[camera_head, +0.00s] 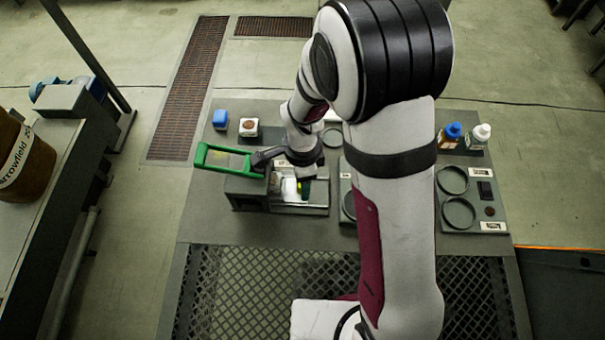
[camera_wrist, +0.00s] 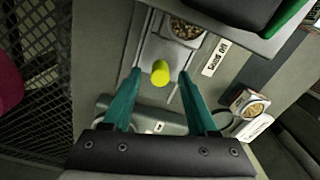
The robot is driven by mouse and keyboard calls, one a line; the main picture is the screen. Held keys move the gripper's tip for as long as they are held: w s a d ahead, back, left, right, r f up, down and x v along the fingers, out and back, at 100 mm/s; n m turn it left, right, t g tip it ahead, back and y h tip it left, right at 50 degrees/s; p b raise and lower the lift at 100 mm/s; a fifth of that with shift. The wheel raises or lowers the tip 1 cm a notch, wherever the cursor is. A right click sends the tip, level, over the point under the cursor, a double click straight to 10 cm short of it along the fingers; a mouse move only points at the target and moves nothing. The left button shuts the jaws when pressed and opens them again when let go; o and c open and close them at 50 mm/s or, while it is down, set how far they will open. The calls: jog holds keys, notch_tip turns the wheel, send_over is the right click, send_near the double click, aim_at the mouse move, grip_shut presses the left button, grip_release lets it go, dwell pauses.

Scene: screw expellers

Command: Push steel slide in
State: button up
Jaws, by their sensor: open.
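The steel slide (camera_wrist: 150,48) shows in the wrist view as a pale metal strip with a cup of brown grains (camera_wrist: 186,30) at its far end. A yellow knob (camera_wrist: 160,73) stands on it at the near side. My gripper (camera_wrist: 160,78) is open, with one teal finger on each side of the knob. I cannot tell whether either finger touches it. In the head view the slide area lies beside a grey press body (camera_head: 246,193) with a green handle frame (camera_head: 222,158), and my wrist partly hides it.
Blue (camera_head: 450,135) and white (camera_head: 479,135) bottles stand at the right, behind round dishes (camera_head: 458,212). A dark mesh (camera_head: 240,290) covers the front.

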jog(key=shift+c, duration=0.3)
grip_shut()
dwell(1.0)
